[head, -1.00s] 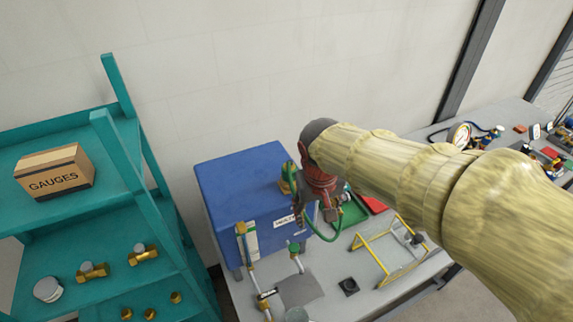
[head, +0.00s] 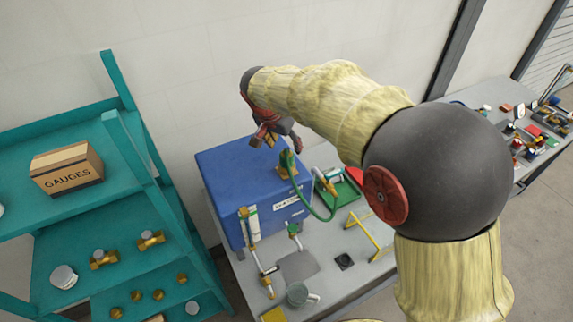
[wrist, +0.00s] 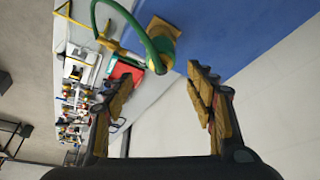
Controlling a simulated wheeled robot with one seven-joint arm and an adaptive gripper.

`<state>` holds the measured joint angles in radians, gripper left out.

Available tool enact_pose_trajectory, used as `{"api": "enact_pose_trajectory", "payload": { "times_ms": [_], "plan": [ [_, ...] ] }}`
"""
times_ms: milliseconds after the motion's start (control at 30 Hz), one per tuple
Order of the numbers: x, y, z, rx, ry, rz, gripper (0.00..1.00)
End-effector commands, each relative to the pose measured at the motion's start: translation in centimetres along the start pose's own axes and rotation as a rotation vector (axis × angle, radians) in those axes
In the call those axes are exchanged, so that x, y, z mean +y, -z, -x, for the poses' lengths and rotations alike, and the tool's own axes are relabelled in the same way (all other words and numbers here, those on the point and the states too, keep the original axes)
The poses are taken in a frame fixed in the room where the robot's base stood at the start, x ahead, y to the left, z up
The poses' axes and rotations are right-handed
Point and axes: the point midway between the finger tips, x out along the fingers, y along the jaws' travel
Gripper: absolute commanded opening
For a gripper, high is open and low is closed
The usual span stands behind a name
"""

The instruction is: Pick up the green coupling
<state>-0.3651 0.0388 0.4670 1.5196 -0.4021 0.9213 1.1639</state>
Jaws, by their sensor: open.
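A green coupling (head: 287,160) with a green hose (head: 319,214) sits at a brass block (head: 286,172) on the blue box (head: 225,170). The coupling also shows in the wrist view (wrist: 162,45), beyond the fingertips and near the top, with the hose looping left of it. My gripper (head: 279,139) is just above the box, close to the coupling and apparently above and behind it. In the wrist view my gripper (wrist: 157,80) has its fingers spread with nothing between the tips. The exact gap to the coupling is hard to judge.
A teal shelf (head: 140,150) with a gauges box (head: 66,168) and brass fittings stands left. The grey bench (head: 335,275) holds pipes, a mug (head: 300,294), a green tray (head: 345,191) and a yellow frame (head: 372,235). The wall is close behind the box.

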Motion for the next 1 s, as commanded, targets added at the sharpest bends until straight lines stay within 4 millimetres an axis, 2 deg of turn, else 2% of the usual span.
{"api": "enact_pose_trajectory", "payload": {
  "times_ms": [433, 733, 1000],
  "plan": [
    [-0.1, -0.4, -5.2, -0.001, -0.001, 0.002, 0.55],
    [-0.2, -0.5, -5.6, 0.000, 0.002, 0.002, 0.55],
    [-0.2, -0.5, -5.6, 0.000, 0.002, 0.002, 0.39]
  ]
}}
